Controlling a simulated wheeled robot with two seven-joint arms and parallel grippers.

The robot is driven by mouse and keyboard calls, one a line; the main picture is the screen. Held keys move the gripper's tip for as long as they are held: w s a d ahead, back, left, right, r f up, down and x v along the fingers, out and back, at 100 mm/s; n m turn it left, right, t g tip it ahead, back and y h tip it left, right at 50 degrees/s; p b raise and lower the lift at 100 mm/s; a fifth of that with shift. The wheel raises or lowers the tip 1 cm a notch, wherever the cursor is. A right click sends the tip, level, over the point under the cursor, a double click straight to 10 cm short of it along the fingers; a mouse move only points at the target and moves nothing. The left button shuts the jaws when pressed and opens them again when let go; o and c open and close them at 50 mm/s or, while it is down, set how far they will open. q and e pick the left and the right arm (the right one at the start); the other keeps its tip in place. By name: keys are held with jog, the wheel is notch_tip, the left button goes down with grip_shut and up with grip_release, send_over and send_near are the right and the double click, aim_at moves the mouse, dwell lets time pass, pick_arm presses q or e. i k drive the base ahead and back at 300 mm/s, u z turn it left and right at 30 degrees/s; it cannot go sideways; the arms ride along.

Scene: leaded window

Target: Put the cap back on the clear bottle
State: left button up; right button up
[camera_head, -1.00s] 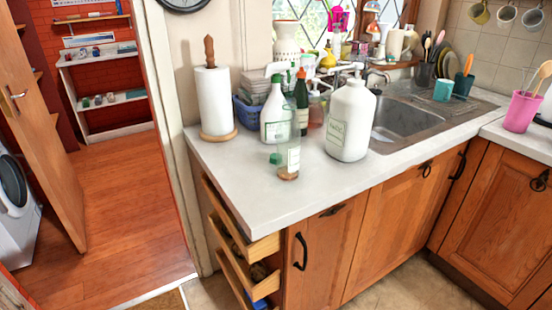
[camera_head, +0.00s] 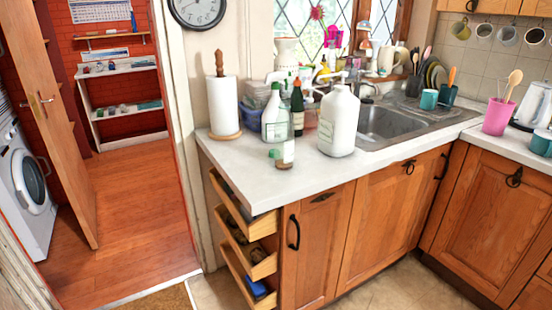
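A small clear bottle (camera_head: 287,150) stands upright near the front of the white counter, with something brownish at its bottom. A small green cap (camera_head: 274,153) is just left of it, apart from the bottle's top. Whether the cap touches the bottle's side I cannot tell. Neither of my grippers is in view.
A large white jug (camera_head: 338,124) stands right of the clear bottle. A white spray bottle (camera_head: 275,118) and a dark green bottle (camera_head: 297,110) stand behind. A paper towel roll (camera_head: 224,104) is at left. Open drawers (camera_head: 250,262) stick out below. The counter's front left (camera_head: 240,172) is clear.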

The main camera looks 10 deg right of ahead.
aim_at(284, 131)
jog(key=z, duration=1.9)
jog(key=i, duration=2.6)
jog(key=u, duration=3.75)
